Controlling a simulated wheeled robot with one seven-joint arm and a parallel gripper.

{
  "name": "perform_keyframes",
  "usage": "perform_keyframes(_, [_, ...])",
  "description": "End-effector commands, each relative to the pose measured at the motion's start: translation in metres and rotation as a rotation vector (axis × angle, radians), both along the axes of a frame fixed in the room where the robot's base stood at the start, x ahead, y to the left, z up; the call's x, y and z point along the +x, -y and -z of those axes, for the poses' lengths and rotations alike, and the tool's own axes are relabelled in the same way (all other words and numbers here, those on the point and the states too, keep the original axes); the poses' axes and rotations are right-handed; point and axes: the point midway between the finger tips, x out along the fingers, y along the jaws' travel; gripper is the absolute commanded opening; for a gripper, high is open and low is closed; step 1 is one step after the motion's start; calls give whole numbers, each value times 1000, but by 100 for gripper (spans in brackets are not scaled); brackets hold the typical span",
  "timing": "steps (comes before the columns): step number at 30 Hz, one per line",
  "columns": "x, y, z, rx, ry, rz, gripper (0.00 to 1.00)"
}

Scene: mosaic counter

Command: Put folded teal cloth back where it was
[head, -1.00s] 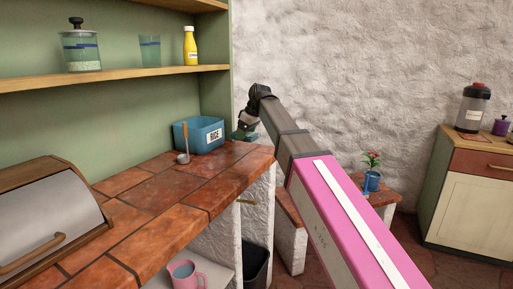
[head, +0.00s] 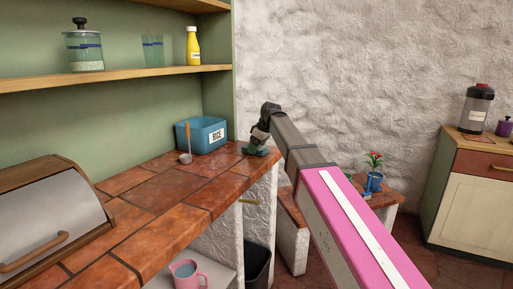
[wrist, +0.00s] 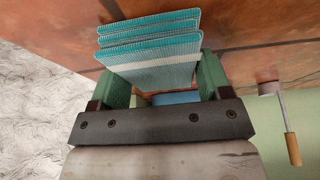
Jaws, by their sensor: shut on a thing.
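The folded teal cloth (wrist: 150,50) shows in the wrist view as several stacked layers with a pale stripe. It sits between the two green fingers of my gripper (wrist: 160,78), which is shut on it. The tiled counter surface is close beyond the cloth; I cannot tell whether they touch. In the head view my gripper (head: 256,150) is low at the counter's far right end, to the right of the blue rice bin. The cloth cannot be made out clearly there.
The blue rice bin (head: 207,134) and a ladle (head: 187,145) stand at the back of the tiled counter (head: 150,195). A bread box (head: 45,215) is at the front left. Tiles between them are bare. A plant (head: 374,172) stands on a low ledge at right.

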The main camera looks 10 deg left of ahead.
Motion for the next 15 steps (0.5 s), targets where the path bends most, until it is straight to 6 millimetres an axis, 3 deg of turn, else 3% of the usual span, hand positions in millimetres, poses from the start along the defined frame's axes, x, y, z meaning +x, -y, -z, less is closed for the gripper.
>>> perform_keyframes(6, [0, 0, 3, 0, -1, 0, 49])
perform_keyframes(7, [0, 0, 3, 0, 0, 0, 81])
perform_keyframes(9, [0, 0, 2, 0, 0, 0, 97])
perform_keyframes(15, [0, 0, 2, 0, 0, 0, 97])
